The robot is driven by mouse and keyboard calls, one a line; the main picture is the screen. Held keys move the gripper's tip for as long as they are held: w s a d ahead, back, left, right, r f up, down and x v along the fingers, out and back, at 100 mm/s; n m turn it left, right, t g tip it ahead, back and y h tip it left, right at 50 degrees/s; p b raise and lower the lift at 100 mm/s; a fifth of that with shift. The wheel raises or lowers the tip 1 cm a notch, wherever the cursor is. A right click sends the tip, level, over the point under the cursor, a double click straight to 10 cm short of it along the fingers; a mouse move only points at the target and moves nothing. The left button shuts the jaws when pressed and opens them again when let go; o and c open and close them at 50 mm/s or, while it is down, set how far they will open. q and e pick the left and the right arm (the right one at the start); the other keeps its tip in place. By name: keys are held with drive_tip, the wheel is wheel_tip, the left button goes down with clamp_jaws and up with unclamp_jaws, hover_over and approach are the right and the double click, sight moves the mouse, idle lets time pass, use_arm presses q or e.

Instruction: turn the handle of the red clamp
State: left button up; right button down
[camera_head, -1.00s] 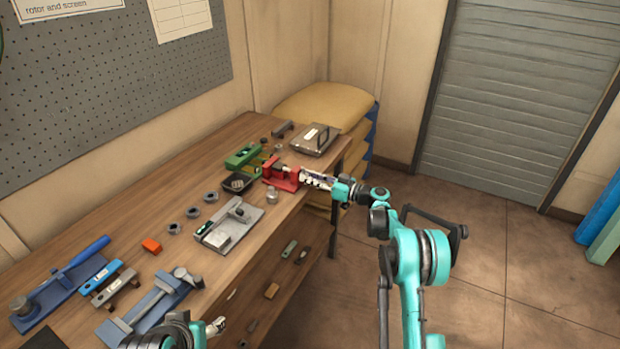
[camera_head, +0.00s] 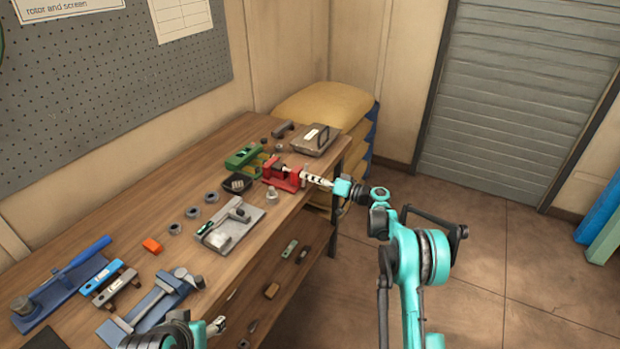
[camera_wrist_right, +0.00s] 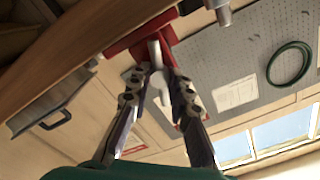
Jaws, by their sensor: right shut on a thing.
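The red clamp (camera_head: 282,178) stands near the right edge of the workbench, toward its back. My right gripper (camera_head: 304,176) reaches it from the right and is shut on its handle. In the right wrist view the red clamp (camera_wrist_right: 140,40) is at the top, with its pale handle (camera_wrist_right: 156,68) between the tips of the two fingers (camera_wrist_right: 157,76). In the head view the fingers hide the handle. My left gripper (camera_head: 217,325) is at the bottom edge, small and partly cut off, apart from the clamp.
A green block-like tool (camera_head: 242,157) and a dark tray (camera_head: 237,183) are beside the clamp. A grey plate fixture (camera_head: 247,216) lies nearer, and a lidded plate with a handle (camera_head: 330,142) is behind. Yellow sacks (camera_head: 325,102) are stacked past the bench.

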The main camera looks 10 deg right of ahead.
drive_tip(key=shift+m, duration=3.8)
drive_tip(key=c, duration=0.9)
unclamp_jaws()
drive_tip(key=shift+d, duration=0.15)
drive_tip(key=v, duration=1.2)
